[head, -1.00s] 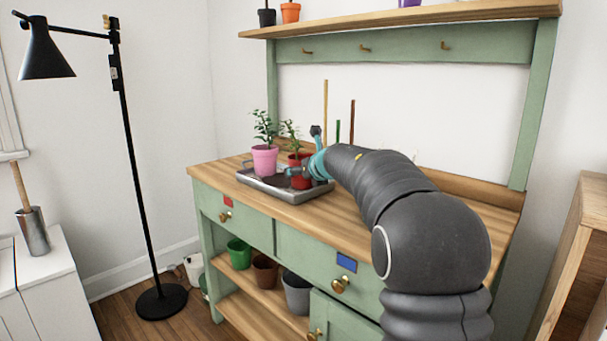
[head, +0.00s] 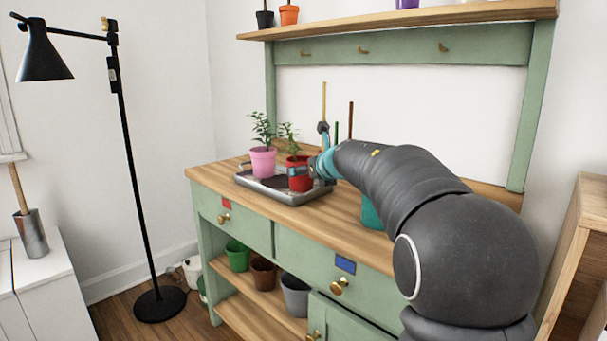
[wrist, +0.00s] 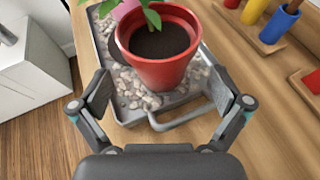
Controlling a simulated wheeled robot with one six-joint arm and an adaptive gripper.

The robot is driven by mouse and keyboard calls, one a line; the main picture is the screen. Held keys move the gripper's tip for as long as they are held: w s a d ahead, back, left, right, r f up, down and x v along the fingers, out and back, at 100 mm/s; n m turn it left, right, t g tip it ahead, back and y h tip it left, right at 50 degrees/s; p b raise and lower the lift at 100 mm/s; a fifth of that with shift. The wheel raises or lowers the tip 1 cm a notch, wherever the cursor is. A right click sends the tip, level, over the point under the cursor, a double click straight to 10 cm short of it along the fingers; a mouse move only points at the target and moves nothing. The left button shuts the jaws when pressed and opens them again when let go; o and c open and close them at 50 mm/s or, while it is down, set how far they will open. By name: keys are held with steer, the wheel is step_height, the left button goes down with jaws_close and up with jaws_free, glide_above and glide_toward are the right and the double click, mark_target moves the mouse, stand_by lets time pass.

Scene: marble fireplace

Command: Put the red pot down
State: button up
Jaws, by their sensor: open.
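The red pot (head: 299,178) holds a green plant and stands upright in the grey metal tray (head: 268,193) on the bench, right of the pink pot (head: 263,162). In the wrist view the red pot (wrist: 160,65) shows dark soil and sits among pebbles in the tray (wrist: 180,120). My gripper (wrist: 168,100) is open, its two fingers apart, with the pot just beyond the tips and no finger touching it there. In the head view my gripper (head: 308,170) is at the pot's right side, partly hidden by my arm.
The wooden bench top (head: 335,208) is bare in front of the tray. A teal object (head: 371,213) stands behind my arm. In the wrist view several coloured pots (wrist: 277,24) stand in a wooden rack at the right. A black floor lamp (head: 133,170) stands at left.

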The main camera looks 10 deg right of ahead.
steer(key=v, duration=0.6)
steer(key=shift+s, duration=0.3)
steer(key=shift+d+r, duration=0.1)
steer(key=s+r+m+t+h, duration=0.2)
steer(key=s+r+m+t, duration=0.1)
steer(key=s+r+m, duration=0.5)
steer(key=s+d+f+m+g+h, duration=0.1)
steer(key=s+d+f+m+h, duration=0.35)
steer(key=s+m, duration=0.7)
steer(key=s+a+f+m+g+y, duration=0.1)
steer(key=s+a+f+m+g, duration=0.2)
steer(key=s+f+m, duration=0.6)
steer(key=s+a+f+m+g+y, duration=0.2)
steer(key=s+a+f+m+g, duration=0.2)
steer(key=s+f+m, duration=0.6)
steer(key=s+f+g+p, duration=0.1)
steer(key=s+f+g, duration=0.1)
steer(key=s+f, duration=0.1)
steer(key=shift+s+f, duration=0.35)
steer(key=shift+f, duration=0.1)
